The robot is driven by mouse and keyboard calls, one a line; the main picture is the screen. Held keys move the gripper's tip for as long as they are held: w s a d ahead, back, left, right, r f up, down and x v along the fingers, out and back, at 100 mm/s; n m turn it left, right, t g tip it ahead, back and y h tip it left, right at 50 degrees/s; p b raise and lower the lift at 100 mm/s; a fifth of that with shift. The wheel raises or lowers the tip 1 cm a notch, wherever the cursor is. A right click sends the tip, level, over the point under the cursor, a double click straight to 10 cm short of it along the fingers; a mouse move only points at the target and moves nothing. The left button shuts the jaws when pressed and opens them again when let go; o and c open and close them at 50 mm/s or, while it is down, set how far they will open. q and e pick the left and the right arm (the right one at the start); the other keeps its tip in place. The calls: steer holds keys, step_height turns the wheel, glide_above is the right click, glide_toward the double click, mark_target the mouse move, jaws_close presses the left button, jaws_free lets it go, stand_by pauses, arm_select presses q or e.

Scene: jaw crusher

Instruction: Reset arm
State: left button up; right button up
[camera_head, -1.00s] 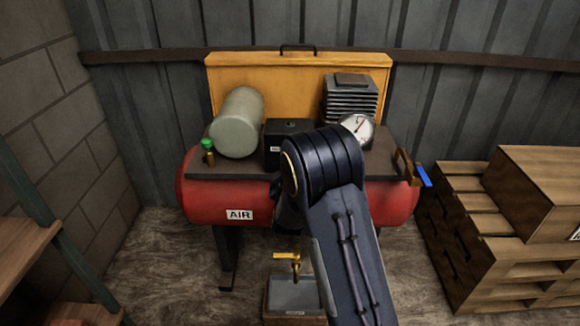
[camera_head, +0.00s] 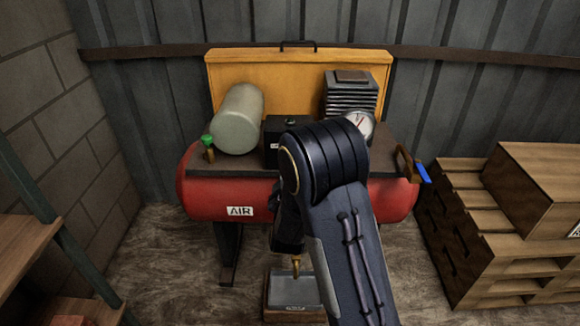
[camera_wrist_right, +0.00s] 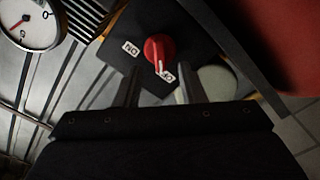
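A red air compressor tank (camera_head: 225,200) with an AIR label stands against the wall. On its dark top plate is a small black box (camera_head: 277,143). In the right wrist view a red rotary knob (camera_wrist_right: 158,50) sits on a black face between an ON label and a partly hidden label. Its pale pointer is at the partly hidden label. My right gripper (camera_wrist_right: 157,85) is open, fingers apart and empty, with the knob beyond the fingertips. In the head view my right arm hides most of this gripper. My left gripper is not in view.
A round gauge (camera_head: 360,125) is partly behind my arm. A brass valve (camera_head: 296,267) above a tray (camera_head: 293,310) is partly covered by my arm. Wooden pallets (camera_head: 470,240) and a box (camera_head: 540,190) stand right, shelves (camera_head: 25,230) left.

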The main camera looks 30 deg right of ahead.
steer(key=shift+v, duration=1)
steer(key=s+a+r+m+g+y, duration=0.4)
steer(key=s+a+y, duration=0.5)
steer(key=s+y, duration=0.3)
steer(key=s+a+g+y, duration=0.1)
steer(key=s+a+g, duration=0.15)
steer(key=s, duration=0.65)
steer(key=s+a+g, duration=0.1)
steer(key=s+g, duration=0.2)
steer(key=s, duration=0.6)
step_height(320, 180, up, 20)
steer(key=p, duration=2.1)
steer(key=shift+s, duration=0.2)
